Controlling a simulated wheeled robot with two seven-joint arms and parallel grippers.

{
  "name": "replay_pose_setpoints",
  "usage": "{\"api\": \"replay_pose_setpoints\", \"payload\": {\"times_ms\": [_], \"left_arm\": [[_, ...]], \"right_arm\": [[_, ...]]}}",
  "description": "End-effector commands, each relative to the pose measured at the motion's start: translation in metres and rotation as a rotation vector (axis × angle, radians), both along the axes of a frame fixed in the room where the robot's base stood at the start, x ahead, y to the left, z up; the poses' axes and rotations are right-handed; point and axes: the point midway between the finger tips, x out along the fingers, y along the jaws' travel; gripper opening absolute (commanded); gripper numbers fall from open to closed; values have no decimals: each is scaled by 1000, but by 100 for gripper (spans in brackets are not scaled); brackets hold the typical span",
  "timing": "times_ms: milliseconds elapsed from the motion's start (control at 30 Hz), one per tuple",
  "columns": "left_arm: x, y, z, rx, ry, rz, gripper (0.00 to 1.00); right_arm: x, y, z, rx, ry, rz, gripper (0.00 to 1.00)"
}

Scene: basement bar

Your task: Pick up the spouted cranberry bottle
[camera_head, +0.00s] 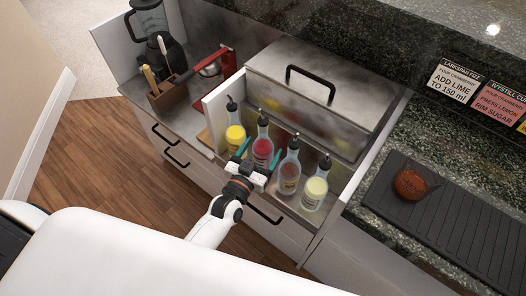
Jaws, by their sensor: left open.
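The spouted cranberry bottle (263,150), with red liquid and a dark pour spout, stands upright in a row of bottles in the steel well. My left gripper (259,155) is open at the near side of this bottle. Its teal fingertips show to the left and right of the red bottle; whether they touch it I cannot tell. The gripper's body hides the bottle's lower part. My right gripper is not in view.
A yellow bottle (235,136) stands left of the red one; a darker labelled bottle (289,177) and a pale yellow bottle (314,192) stand close on its right. Behind is a lidded steel box (310,92). A black mat (450,222) lies on the right counter.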

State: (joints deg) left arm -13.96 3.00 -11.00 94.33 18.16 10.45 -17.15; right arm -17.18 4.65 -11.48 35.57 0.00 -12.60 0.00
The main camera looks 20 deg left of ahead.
Motion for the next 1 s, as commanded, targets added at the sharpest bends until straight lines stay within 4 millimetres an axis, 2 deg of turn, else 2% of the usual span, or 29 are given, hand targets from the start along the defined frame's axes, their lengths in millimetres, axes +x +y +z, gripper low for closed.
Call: {"api": "replay_pose_setpoints", "payload": {"times_ms": [100, 200, 467, 833, 867, 1000], "left_arm": [[19, -3, 1, -1, -1, 0, 79], [27, -4, 1, 0, 0, 0, 79], [30, -4, 0, 0, 0, 0, 79], [29, -4, 0, 0, 0, 0, 19], [29, -4, 0, 0, 0, 0, 15], [30, -4, 2, -1, -4, 0, 15]], "right_arm": [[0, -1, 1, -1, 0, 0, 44], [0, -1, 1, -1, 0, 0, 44], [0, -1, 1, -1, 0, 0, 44], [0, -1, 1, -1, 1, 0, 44], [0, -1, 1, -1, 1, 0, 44], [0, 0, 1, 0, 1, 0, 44]]}}
